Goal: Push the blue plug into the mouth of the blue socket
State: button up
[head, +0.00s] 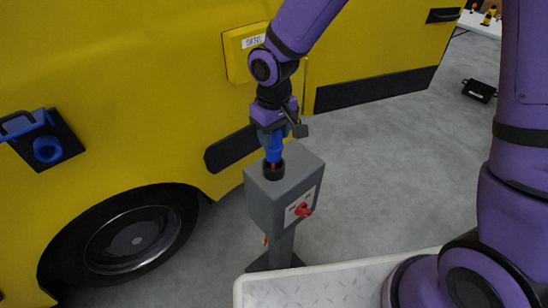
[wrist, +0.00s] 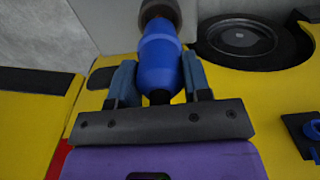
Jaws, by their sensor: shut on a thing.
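The blue plug (head: 274,153) points down over the grey post's top, its lower end at a dark round holder (head: 273,171). My gripper (head: 272,133) is shut on the plug from above. In the wrist view the plug (wrist: 158,62) sits between the two fingers of my gripper (wrist: 158,70), and its far end meets a dark grey ring. Whether its tip is inside the holder is hard to tell. The blue socket (head: 47,148) is on a black plate on the yellow vehicle, far to the left, with a blue flap above it. It shows partly at the wrist view's right edge (wrist: 314,131).
The grey post (head: 270,205) has a red knob (head: 303,209) on its front. The yellow vehicle (head: 130,80) stands close behind, with a black wheel (head: 135,238) and a yellow box (head: 245,50). A pale tread-plate deck (head: 320,290) is in front. Grey floor is open to the right.

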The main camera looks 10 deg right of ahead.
jog(key=shift+r, duration=1.55)
